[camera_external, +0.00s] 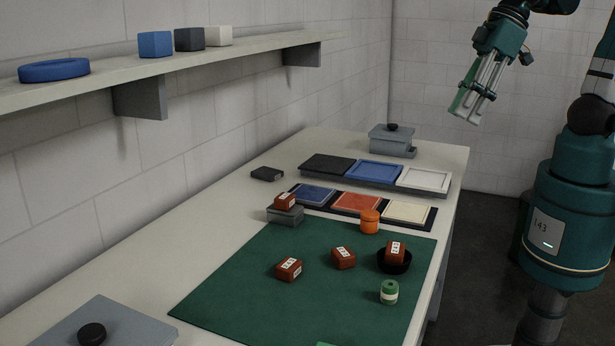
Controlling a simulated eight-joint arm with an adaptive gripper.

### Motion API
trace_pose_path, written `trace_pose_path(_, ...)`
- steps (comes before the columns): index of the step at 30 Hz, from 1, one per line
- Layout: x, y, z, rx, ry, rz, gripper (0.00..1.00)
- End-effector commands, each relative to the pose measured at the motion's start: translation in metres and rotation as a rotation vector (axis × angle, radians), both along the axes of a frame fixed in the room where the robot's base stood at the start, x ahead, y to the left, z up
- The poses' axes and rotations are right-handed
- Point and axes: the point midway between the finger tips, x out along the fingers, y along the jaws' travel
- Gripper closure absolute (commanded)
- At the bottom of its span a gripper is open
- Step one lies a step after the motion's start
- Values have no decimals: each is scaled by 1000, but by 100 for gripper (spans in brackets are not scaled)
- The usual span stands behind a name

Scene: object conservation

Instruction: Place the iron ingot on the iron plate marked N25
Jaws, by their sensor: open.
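Several small rust-brown blocks with white labels are in view; the labels are too small to read, and I cannot tell which is the iron ingot. One block (289,269) and another block (343,258) lie on the green mat (240,290). A third block (395,250) sits in a black bowl (395,268). Another block (285,201) rests on a small grey box (285,216). No N25 mark is legible, so I cannot tell which piece is the iron plate.
A raised tray holds black (328,164), blue (374,171) and white (425,178) squares; a lower tray holds blue, orange and cream ones. An orange canister (370,221) and green-white cylinder (389,292) stand nearby. A grey scale-like box (392,142) is behind. A shelf (200,65) overhangs left.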

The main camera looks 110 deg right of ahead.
Motion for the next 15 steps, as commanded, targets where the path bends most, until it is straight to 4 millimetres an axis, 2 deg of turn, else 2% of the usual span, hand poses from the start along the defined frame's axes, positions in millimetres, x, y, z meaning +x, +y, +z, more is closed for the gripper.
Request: trace_pose_path(15, 70, 2, -10, 40, 76, -227, 59)
